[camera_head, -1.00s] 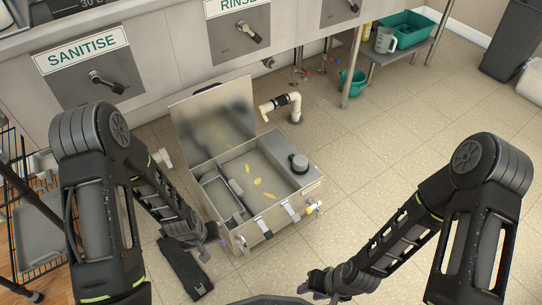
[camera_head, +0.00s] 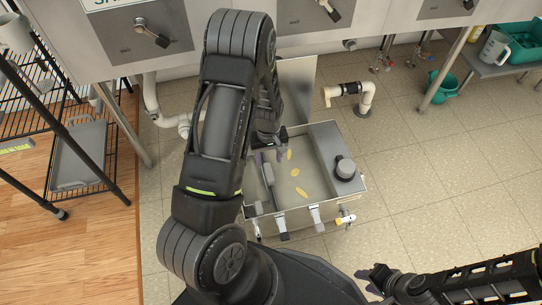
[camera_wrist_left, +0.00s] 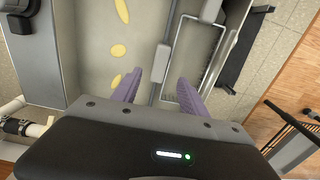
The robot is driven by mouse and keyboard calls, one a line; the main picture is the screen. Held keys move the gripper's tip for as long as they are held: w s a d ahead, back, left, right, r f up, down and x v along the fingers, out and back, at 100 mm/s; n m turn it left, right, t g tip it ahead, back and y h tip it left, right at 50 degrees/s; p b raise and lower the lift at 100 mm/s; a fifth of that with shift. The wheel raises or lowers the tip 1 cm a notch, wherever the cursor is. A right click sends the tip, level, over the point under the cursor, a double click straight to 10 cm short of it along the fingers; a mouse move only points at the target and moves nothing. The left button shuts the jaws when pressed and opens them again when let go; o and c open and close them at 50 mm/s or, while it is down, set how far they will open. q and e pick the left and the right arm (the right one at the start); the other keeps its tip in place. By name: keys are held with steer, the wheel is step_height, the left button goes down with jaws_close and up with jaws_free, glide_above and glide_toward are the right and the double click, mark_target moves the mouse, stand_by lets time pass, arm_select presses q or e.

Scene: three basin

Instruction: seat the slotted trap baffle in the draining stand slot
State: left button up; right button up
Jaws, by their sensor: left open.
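The trap baffle shows as a thin upright plate edge with a grey grip block (camera_wrist_left: 160,62) inside the steel tank. In the head view its grip (camera_head: 268,175) is in the left part of the tank. My left gripper (camera_head: 270,157) is open above the tank; in the left wrist view its purple fingers (camera_wrist_left: 157,91) are spread, with the grip block just beyond the gap. A black piece on the floor (camera_wrist_left: 238,55) beside the tank may be the draining stand; its slot cannot be made out. My right gripper (camera_head: 371,281) is low at the front; its opening is unclear.
The open steel tank (camera_head: 325,140) holds several yellow scraps (camera_head: 296,172), a round dark fitting (camera_head: 345,168) and a wire-framed tray (camera_wrist_left: 205,60). Its raised lid (camera_head: 298,85) stands behind. A wire rack (camera_head: 100,150) is at left.

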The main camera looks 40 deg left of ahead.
mark_target(269, 171)
arm_select(q)
steer(key=shift+f, duration=0.15)
step_height(269, 171, down, 8)
steer(key=b, duration=0.3)
steer(key=shift+r, duration=0.25)
steer(key=shift+c, duration=0.3)
jaws_close()
stand_by(0.3)
stand_by(0.5)
stand_by(0.3)
